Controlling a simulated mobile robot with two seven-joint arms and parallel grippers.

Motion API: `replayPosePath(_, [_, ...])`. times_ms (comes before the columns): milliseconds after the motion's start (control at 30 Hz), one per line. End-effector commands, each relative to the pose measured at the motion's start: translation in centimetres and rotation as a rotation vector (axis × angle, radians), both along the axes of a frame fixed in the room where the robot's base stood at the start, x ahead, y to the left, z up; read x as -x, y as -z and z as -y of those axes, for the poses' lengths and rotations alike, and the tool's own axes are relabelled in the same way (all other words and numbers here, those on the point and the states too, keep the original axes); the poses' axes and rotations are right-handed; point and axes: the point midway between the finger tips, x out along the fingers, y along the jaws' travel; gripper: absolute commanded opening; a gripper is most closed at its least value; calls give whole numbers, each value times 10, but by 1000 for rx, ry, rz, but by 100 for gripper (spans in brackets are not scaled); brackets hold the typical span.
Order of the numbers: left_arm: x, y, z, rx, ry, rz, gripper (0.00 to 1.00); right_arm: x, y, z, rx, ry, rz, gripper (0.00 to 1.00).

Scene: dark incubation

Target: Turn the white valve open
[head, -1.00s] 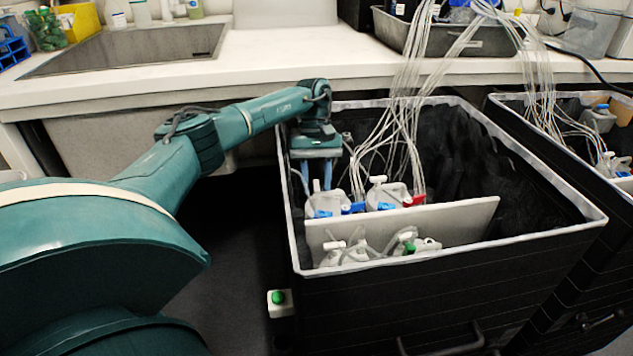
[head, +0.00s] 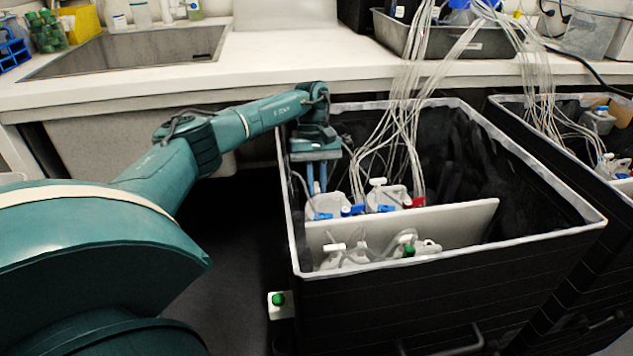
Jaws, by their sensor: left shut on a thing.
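My left gripper (head: 317,187) reaches down inside the left back corner of the black bin (head: 450,290). Its blue fingers are shut at the top of a whitish container (head: 328,206). They are on the white valve there, which they largely hide. A blue valve (head: 352,210) sits beside this container. A second whitish container (head: 388,198) to the right has a white top piece (head: 378,182), a blue piece and a red valve (head: 414,203). My right gripper is not in view.
A white divider panel (head: 460,221) stands in front of the held container, with more capped containers (head: 345,256) before it. Clear tubes (head: 405,110) hang into the bin. A green button (head: 278,299) is outside at left. The bin's right part is free.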

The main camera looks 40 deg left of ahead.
Motion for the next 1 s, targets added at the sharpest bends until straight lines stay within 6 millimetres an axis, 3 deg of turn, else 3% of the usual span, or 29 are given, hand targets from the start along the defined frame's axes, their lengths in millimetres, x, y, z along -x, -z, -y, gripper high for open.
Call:
replayPosePath(233, [0, 0, 0, 0, -17, 0, 0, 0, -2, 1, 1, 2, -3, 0])
replayPosePath(267, [0, 0, 0, 0, -17, 0, 13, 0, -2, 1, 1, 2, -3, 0])
replayPosePath(500, [0, 0, 0, 0, -17, 1, 33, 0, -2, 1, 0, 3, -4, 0])
replayPosePath(800, [-1, -3, -1, 0, -17, 2, 34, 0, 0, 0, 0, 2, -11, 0])
replayPosePath(1000, [-8, -30, -9, 0, -20, 5, 34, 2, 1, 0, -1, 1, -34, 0])
